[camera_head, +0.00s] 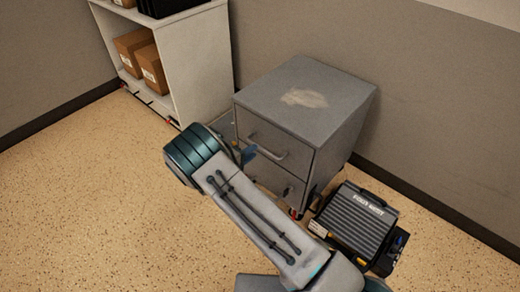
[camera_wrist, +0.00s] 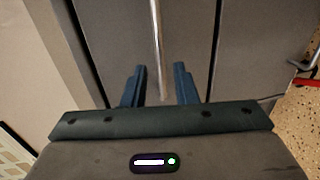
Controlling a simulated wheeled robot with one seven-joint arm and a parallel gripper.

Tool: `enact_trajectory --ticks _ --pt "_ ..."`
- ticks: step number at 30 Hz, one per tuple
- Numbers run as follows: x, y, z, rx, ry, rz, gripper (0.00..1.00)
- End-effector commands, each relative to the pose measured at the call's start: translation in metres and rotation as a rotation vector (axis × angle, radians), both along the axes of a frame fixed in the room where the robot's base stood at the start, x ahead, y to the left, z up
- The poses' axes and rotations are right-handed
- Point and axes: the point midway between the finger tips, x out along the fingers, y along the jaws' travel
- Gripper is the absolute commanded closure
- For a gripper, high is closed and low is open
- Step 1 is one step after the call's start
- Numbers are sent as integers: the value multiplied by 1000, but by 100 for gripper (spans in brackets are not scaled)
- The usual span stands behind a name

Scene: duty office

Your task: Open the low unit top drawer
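The low unit (camera_head: 318,85) is a grey two-drawer cabinet against the wall in the head view. Its top drawer (camera_head: 290,138) looks closed, with a pale bar handle (camera_head: 283,156) across the front. My gripper (camera_head: 249,154) is at the left part of this front, mostly hidden behind my arm. In the wrist view my gripper (camera_wrist: 160,84) is open, with two dark blue fingers pointing at the drawer front. The silver handle (camera_wrist: 156,40) runs upright in this view, between the fingers. I see gaps on both sides of it. The lower drawer (camera_head: 275,180) is partly hidden by my arm.
A black ribbed case (camera_head: 358,219) stands on the floor right of the unit, close to my arm. A white shelf (camera_head: 190,65) with cardboard boxes (camera_head: 150,68) stands behind on the left. The speckled floor (camera_head: 90,200) at left is clear.

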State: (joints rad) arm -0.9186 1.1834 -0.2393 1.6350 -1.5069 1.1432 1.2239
Motion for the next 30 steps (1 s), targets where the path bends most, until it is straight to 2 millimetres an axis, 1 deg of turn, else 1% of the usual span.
enact_trajectory --ticks 1,3,9,13,21,24,30 --pt "8 -8 -4 0 0 -3 74" --pt "18 -15 -7 0 1 -3 74" --pt "37 -29 -11 0 1 -1 74" --pt "41 -32 -11 0 1 0 74" --pt "42 -33 -11 0 1 0 74" --pt "42 -33 -11 0 1 0 100" --pt "41 -33 -11 0 2 -1 100"
